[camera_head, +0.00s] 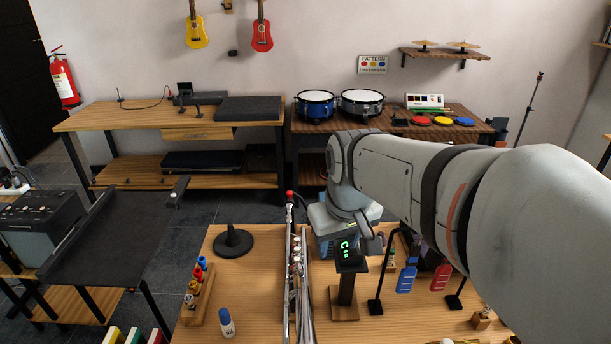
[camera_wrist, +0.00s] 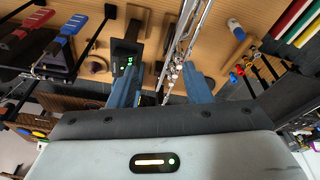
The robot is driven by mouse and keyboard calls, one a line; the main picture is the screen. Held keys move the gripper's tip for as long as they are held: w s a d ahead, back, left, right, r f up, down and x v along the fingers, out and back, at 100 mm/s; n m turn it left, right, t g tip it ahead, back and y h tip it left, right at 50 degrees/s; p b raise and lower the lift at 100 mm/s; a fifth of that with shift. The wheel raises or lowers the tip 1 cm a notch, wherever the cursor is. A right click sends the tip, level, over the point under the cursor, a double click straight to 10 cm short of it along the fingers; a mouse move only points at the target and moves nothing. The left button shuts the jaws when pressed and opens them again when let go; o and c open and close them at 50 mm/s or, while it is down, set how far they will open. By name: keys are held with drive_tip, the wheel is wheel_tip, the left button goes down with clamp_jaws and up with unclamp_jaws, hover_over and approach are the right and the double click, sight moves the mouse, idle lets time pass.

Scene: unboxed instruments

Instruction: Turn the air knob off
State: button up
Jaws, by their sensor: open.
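No knob marked as air can be made out in either view. A small red cap (camera_head: 289,194) tops a thin post at the table's back edge. A black amplifier-like box (camera_head: 38,222) at the far left has a control panel too small to read. My gripper (camera_wrist: 160,88) is open, its two blue fingers spread with nothing clearly held between them. In the head view my gripper (camera_head: 350,238) is low over the near wooden table, partly hidden by my arm and a display. This black display with green digits (camera_head: 347,252) stands beside the fingers and shows in the wrist view (camera_wrist: 128,60).
Drums (camera_head: 315,105) stand on the back bench.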

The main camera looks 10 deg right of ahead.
drive_tip(key=w+d+f+n+g, duration=0.1)
drive_tip(key=w+d+n, duration=0.15)
drive_tip(key=w, duration=0.65)
drive_tip(key=w+d+f+n, duration=0.1)
drive_tip(key=w+d+f, duration=0.15)
drive_tip(key=w, duration=0.75)
drive_tip(key=w+d+f+n+g, duration=0.15)
drive_tip(key=w+d, duration=0.25)
drive_tip(key=w, duration=0.5)
drive_tip(key=w+d+f+n, duration=0.1)
drive_tip(key=w+f, duration=0.1)
drive_tip(key=w+d+f+n, duration=0.1)
drive_tip(key=w+d+f, duration=0.1)
drive_tip(key=w+f, duration=0.1)
drive_tip(key=w+d+f+n, duration=0.1)
drive_tip(key=w+f, duration=0.1)
drive_tip(key=w, duration=0.1)
drive_tip(key=shift+d+f+p, duration=0.15)
drive_tip(key=shift+f+p, duration=0.2)
drive_tip(key=shift+p, duration=0.05)
drive_tip(key=shift+w+f+p, duration=0.1)
drive_tip(key=shift+f+p, duration=0.7)
drive_tip(key=shift+f, duration=3.15)
drive_tip(key=shift+c, duration=0.4)
clamp_jaws()
